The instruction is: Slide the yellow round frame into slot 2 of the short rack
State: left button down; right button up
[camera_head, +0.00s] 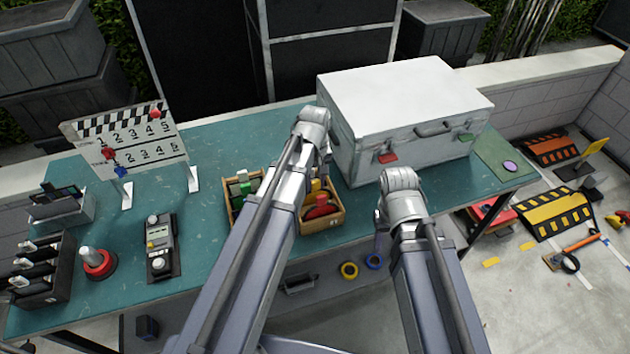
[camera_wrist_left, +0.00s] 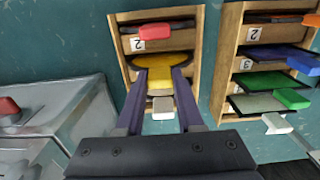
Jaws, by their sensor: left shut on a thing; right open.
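My left gripper (camera_wrist_left: 163,76) is shut on the yellow round frame (camera_wrist_left: 158,60). The left wrist view shows the frame flat at the face of the narrower wooden rack (camera_wrist_left: 117,57); how far in it sits cannot be told. A red-handled piece (camera_wrist_left: 165,27) is in this rack's upper part, above a label 2 (camera_wrist_left: 138,44). A whitish tab (camera_wrist_left: 162,106) shows lower down between my fingers. In the head view the rack (camera_head: 338,217) is partly hidden by my left arm, which also hides the left gripper. My right gripper (camera_head: 379,243) is mostly hidden behind its arm, open, near the table's front edge.
A large white case (camera_head: 405,100) stands close by. A clapperboard (camera_head: 140,150), a black device (camera_head: 160,250) and a red-based post (camera_head: 97,262) are at the left.

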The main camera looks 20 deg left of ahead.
pick_arm(q)
jog(key=shift+c, duration=2.3)
grip_release()
notch_tip(320, 180, up, 8)
jog(key=p, duration=0.8)
jog(key=shift+f, duration=0.1)
jog(key=shift+s+d+f, duration=0.2)
jog(key=shift+d+f, duration=0.05)
jog(key=s+d+f+m+b, duration=0.3)
jog(key=s+d+m+b, duration=0.1)
jog(key=s, duration=0.3)
jog(key=s+d+f+m+y+b, duration=0.1)
jog(key=s+d+f+m+b, duration=0.3)
jog(key=s+d+m, duration=0.2)
jog(key=shift+s+f+m, duration=0.2)
jog(key=shift+s+m, duration=0.1)
jog(key=shift+s, duration=0.2)
